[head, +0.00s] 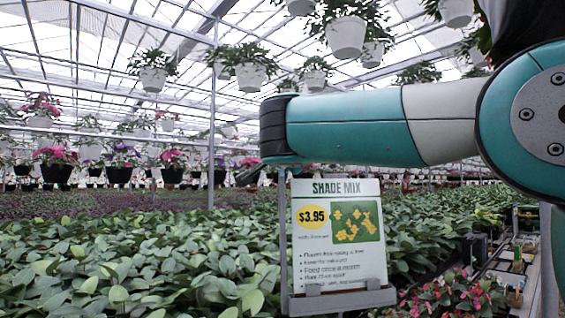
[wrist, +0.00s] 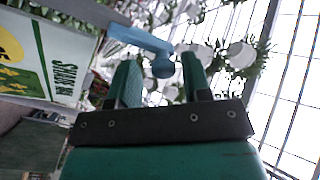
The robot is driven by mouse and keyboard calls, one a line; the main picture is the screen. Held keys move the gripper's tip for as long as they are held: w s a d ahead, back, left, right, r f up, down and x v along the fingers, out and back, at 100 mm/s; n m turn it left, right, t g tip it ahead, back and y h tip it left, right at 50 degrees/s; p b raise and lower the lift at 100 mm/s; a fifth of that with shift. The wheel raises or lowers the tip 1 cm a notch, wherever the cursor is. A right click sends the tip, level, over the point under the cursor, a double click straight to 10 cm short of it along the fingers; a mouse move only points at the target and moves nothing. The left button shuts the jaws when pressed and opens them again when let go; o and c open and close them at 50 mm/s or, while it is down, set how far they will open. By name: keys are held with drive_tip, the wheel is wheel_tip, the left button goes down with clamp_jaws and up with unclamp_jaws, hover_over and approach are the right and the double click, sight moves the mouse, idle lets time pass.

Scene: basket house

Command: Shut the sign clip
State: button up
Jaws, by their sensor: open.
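The sign (head: 338,270), a white card reading "SHADE MIX $3.95", stands upright in a grey holder (head: 342,300) on a thin post in the head view. It also shows sideways at the left of the wrist view (wrist: 66,45). A light blue part with a rounded end, seemingly the sign clip (wrist: 140,40), reaches from near the card to between my fingertips. Whether the clip is open or shut is unclear. My gripper (wrist: 160,62) is open, with a finger on either side of that rounded end; contact cannot be told.
Dense green plants (head: 140,265) fill the bench at left and behind the sign. Pink flowers (head: 450,295) grow low at right. White hanging pots (head: 346,36) and a metal post (head: 211,120) stand out behind my arm.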

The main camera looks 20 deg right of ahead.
drive_tip(key=d+f+b, duration=0.2)
drive_tip(key=s+d+f+b, duration=0.1)
drive_tip(key=d+f+b, duration=0.1)
drive_tip(key=b, duration=0.1)
drive_tip(key=shift+b, duration=0.35)
idle(0.6)
drive_tip(key=shift+a+r, duration=0.1)
drive_tip(key=s+r+b, duration=0.1)
drive_tip(key=s+b, duration=0.2)
drive_tip(key=s, duration=0.4)
drive_tip(key=shift+a, duration=0.45)
